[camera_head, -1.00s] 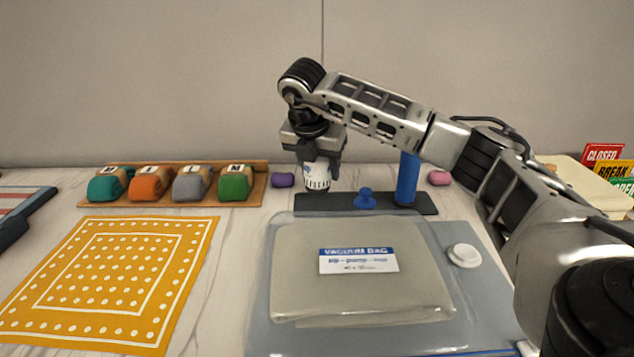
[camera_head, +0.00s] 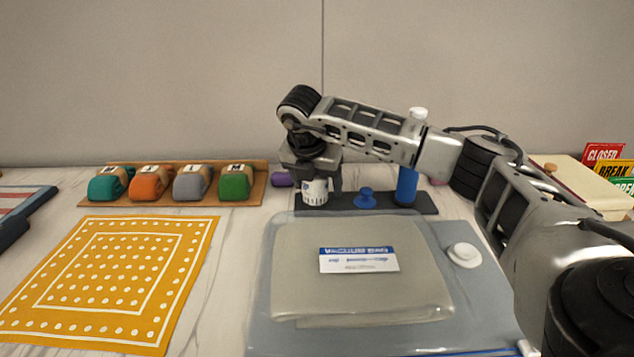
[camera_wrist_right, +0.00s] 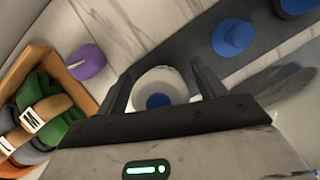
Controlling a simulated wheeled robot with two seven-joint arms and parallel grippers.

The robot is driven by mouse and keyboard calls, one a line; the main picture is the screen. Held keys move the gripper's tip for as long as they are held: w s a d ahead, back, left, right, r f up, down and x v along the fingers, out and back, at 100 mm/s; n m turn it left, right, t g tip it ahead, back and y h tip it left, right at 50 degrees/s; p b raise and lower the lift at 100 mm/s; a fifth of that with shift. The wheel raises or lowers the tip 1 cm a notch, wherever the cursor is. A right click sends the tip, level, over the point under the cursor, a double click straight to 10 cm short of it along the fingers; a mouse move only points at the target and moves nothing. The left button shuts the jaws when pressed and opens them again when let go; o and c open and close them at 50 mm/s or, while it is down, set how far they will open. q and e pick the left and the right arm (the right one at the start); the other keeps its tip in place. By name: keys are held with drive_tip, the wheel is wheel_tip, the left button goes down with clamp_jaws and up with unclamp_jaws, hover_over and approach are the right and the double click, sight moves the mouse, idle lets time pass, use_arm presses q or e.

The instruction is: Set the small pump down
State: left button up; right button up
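The small pump (camera_head: 315,190) is a short white cylinder with dark tick marks, upright between the fingers of my right gripper (camera_head: 318,178). In the right wrist view, its round white top with a blue centre (camera_wrist_right: 158,100) sits between the two dark fingers (camera_wrist_right: 163,88), which appear closed on its sides. Its base is low at the left end of the dark tray (camera_head: 385,207); I cannot tell for certain whether it touches. My left gripper is not in view.
On the tray stand a blue knob (camera_head: 366,198) and a tall blue cylinder (camera_head: 407,187). A purple object (camera_head: 282,180) is just left of the pump. A wooden rack (camera_head: 259,186) with coloured rolls stands further left. A vacuum bag (camera_head: 360,295) lies in front.

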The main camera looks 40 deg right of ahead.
drive_tip(key=v, duration=1.2)
drive_tip(key=shift+r, duration=0.15)
